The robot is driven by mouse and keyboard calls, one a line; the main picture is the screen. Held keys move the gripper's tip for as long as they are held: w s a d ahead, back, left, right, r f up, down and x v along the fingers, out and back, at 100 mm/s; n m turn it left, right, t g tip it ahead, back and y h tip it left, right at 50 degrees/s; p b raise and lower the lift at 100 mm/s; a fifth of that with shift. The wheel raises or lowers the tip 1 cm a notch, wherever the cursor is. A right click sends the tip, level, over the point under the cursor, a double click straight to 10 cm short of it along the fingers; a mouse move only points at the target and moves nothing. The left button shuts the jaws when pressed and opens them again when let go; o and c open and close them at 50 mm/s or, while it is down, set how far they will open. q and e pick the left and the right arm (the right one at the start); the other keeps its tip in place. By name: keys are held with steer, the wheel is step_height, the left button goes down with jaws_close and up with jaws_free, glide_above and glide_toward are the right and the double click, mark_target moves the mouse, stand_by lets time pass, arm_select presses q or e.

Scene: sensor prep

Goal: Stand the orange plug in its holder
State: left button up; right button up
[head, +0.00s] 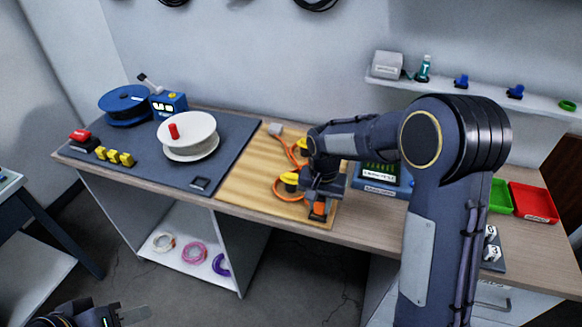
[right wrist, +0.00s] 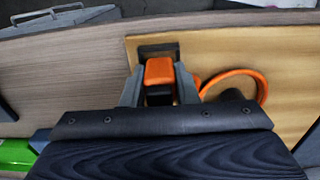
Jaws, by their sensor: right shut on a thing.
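The orange plug (head: 318,208) is between the fingers of my right gripper (head: 316,200), low over the front edge of the wooden board (head: 240,185). The right wrist view shows the plug (right wrist: 159,71) gripped between two grey fingers (right wrist: 158,88). A dark square holder (right wrist: 158,48) shows just beyond the plug in that view. The plug overlaps it in the picture, and I cannot tell whether the plug is inside it. The orange cable (right wrist: 262,88) loops beside the gripper. My left gripper (head: 125,314) is at the bottom left, away from the table, its jaws unclear.
The board's left part is clear.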

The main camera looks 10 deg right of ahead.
steer(key=shift+f+b, duration=0.3)
steer(key=shift+f, duration=0.1)
steer(key=o, duration=1.1)
steer(key=shift+c, duration=0.2)
steer(key=shift+r, duration=0.15)
steer(key=shift+r+p, duration=3.2)
steer(key=shift+r, duration=0.7)
